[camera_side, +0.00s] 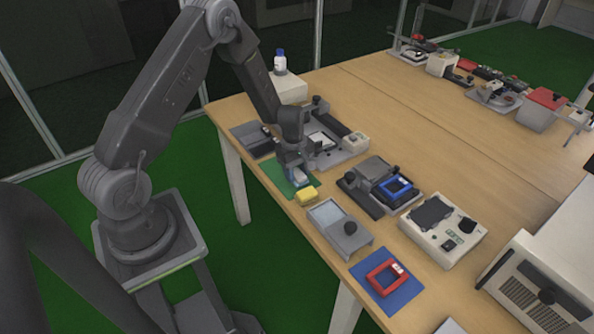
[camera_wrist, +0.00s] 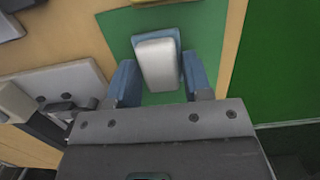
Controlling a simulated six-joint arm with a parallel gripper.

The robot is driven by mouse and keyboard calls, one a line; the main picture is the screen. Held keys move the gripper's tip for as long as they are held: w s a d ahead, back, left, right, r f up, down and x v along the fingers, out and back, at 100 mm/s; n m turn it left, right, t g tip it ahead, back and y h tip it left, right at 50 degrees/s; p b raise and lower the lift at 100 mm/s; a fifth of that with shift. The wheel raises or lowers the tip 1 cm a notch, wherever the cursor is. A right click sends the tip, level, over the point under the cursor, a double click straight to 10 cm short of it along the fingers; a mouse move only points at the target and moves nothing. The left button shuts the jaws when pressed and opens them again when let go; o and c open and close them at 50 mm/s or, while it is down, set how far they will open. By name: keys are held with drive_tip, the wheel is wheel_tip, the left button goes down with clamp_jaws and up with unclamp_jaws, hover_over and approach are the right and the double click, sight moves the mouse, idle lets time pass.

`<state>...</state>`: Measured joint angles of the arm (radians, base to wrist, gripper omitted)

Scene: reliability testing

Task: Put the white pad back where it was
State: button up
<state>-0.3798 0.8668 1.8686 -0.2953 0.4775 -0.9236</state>
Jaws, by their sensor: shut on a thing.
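The white pad (camera_wrist: 157,64) is a small rounded white block with a blue-grey edge behind it. It lies between the two blue-grey fingers of my gripper (camera_wrist: 160,80) in the wrist view. My gripper (camera_side: 294,172) is shut on the pad, low over the green mat (camera_side: 274,176) near the table's left front edge. The mat (camera_wrist: 118,28) shows around the pad in the wrist view. In the side view the fingers hide much of the pad. Whether the pad touches the mat, I cannot tell.
A grey device with a black knob (camera_side: 340,228) and a blue mat with a red frame (camera_side: 386,279) are further right. A fixture plate (camera_side: 342,153) stands close behind my gripper.

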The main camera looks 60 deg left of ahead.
drive_tip(key=shift+f, duration=0.15)
drive_tip(key=o, duration=0.8)
